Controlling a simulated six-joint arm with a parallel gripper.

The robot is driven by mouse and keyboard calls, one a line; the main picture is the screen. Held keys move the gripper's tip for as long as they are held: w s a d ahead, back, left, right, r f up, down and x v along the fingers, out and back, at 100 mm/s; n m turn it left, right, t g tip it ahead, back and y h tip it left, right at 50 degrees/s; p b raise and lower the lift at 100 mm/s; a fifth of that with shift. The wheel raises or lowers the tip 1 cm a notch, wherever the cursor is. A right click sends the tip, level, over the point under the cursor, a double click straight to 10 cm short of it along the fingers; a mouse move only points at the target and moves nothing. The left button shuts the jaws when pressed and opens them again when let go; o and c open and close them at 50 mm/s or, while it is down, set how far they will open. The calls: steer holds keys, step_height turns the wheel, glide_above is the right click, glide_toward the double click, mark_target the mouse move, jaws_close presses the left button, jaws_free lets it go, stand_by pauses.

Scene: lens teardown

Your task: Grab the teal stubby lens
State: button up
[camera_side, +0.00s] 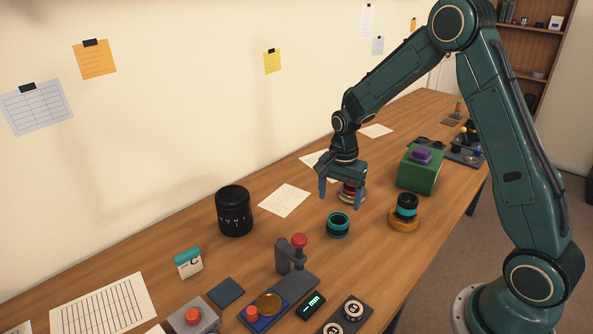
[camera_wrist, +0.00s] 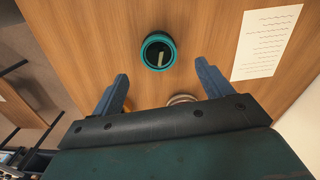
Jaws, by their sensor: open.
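The teal stubby lens (camera_side: 338,230) is a short teal and black cylinder standing on the wooden table. It also shows in the wrist view (camera_wrist: 158,51), from above, with a dark opening and a pale mark inside. My gripper (camera_side: 340,196) points down behind the lens in the side view, apart from it. In the wrist view my gripper (camera_wrist: 162,70) has its two blue fingers spread, with nothing held, and the lens lies beyond the fingertips, roughly centred between them.
A round red and white piece (camera_side: 349,191) stands by my fingers. A black lens with a teal band (camera_side: 407,206) sits on an orange ring (camera_side: 403,223). A green block (camera_side: 417,175) stands behind it. A tall black lens (camera_side: 234,212) and a paper (camera_side: 285,200) are left.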

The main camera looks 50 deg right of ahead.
mark_target(338, 218)
steer(key=shift+f, duration=2.1)
steer(key=shift+s+f, duration=0.1)
steer(key=shift+f, duration=2.5)
steer(key=shift+c, duration=0.2)
steer(key=c, duration=1.1)
